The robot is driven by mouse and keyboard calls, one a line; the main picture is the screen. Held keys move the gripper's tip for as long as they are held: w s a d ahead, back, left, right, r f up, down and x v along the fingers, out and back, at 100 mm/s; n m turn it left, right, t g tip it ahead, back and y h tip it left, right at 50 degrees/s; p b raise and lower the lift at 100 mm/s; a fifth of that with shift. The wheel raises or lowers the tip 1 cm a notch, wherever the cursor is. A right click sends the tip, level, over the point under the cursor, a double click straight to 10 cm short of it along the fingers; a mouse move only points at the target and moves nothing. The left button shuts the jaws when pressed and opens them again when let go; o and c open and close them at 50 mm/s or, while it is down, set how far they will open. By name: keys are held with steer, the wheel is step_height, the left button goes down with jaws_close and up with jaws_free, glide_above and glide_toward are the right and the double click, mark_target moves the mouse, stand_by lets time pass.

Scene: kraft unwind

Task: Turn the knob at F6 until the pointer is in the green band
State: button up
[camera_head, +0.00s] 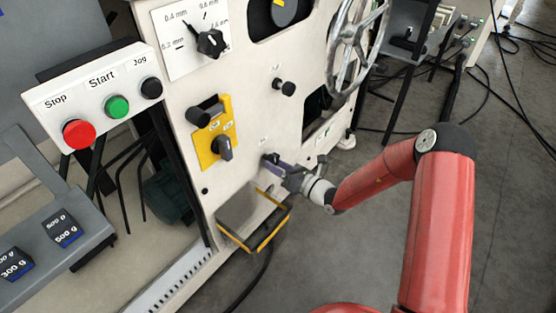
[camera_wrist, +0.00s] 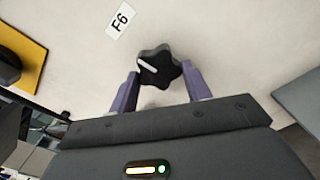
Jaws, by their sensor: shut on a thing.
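The F6 knob (camera_wrist: 160,67) is black and star-shaped, with a white line on its face pointing to the upper left in the wrist view. The F6 label (camera_wrist: 120,19) is on the pale panel above and left of it. My gripper (camera_wrist: 161,74) has its two purple fingers on either side of the knob and is shut on it. In the head view my gripper (camera_head: 277,163) is against the lower front of the machine, and the knob is mostly hidden. I cannot make out a pointer with a green band in either view.
A yellow plate with a black knob (camera_head: 224,149) is up and left of my gripper. A yellow-edged grey tray (camera_head: 238,207) juts out below it. A spoked handwheel (camera_head: 335,60) is above right. A Stop, Start and Jog panel (camera_head: 55,103) is at left. Floor at right has cables.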

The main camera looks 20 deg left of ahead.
steer(key=m+p, duration=0.2)
steer(key=m, duration=0.1)
steer(key=m+p, duration=0.1)
steer(key=shift+s+r+m+p, duration=0.1)
steer(key=shift+r+m+p, duration=0.2)
steer(key=shift+f+m+p, duration=0.1)
steer(key=shift+m+p, duration=1.35)
steer(key=shift+m, duration=0.85)
steer(key=o, duration=1)
steer(key=v, duration=0.7)
steer(key=shift+s+d, duration=0.2)
steer(key=shift+d, duration=0.15)
